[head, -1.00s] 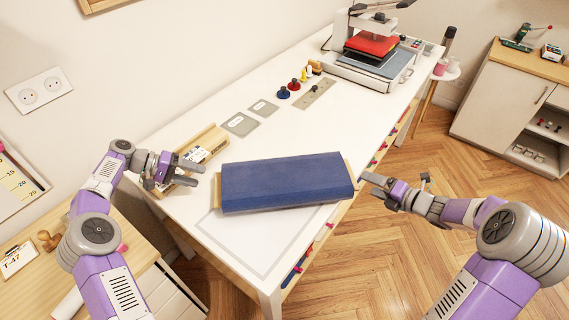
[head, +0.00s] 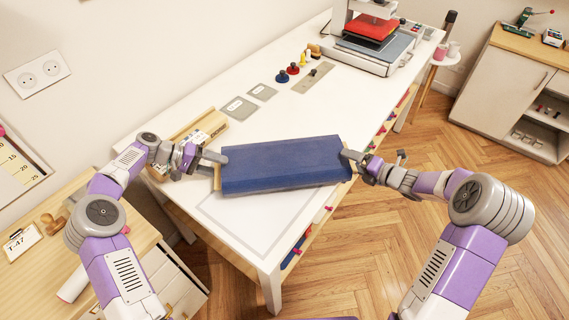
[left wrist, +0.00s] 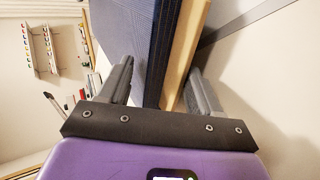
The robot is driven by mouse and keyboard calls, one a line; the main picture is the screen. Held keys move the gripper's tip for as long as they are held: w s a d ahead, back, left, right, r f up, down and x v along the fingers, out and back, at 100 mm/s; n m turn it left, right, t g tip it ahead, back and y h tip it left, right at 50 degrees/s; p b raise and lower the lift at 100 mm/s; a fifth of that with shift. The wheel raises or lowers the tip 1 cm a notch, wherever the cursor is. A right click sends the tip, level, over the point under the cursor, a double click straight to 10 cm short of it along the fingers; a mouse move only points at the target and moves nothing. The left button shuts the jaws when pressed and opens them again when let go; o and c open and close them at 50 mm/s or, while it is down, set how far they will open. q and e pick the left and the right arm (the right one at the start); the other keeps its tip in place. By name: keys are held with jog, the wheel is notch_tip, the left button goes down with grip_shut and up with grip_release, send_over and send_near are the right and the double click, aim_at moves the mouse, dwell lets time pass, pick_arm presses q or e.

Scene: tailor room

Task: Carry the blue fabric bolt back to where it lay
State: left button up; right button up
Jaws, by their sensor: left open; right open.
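The blue fabric bolt (head: 285,165) lies near the front of the white table (head: 225,133), over a grey outlined rectangle (head: 262,233). A pale wooden board edge shows at its ends. My left gripper (head: 216,163) is open at the bolt's left end; in the left wrist view the blue bolt (left wrist: 137,40) and its wooden edge (left wrist: 187,50) stand between the open fingers of that gripper (left wrist: 160,85). My right gripper (head: 352,161) is open at the bolt's right end, its fingertips close to the end. Whether the fingers touch the bolt cannot be told.
A wooden holder (head: 203,128) stands behind my left gripper. Grey labelled plates (head: 240,107), small stamps (head: 282,76) and a red heat press (head: 373,30) sit further back. A side desk (head: 95,235) is at left. The table between plates and bolt is clear.

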jog(key=shift+w, duration=0.1)
pick_arm(q)
jog(key=c, duration=1.1)
pick_arm(e)
jog(key=c, duration=1.1)
pick_arm(q)
jog(key=shift+w+d, duration=0.1)
grip_shut()
pick_arm(e)
grip_shut()
pick_arm(q)
jog(key=shift+r, duration=0.15)
pick_arm(e)
jog(key=shift+w+a+r, duration=0.1)
jog(key=shift+r, duration=0.1)
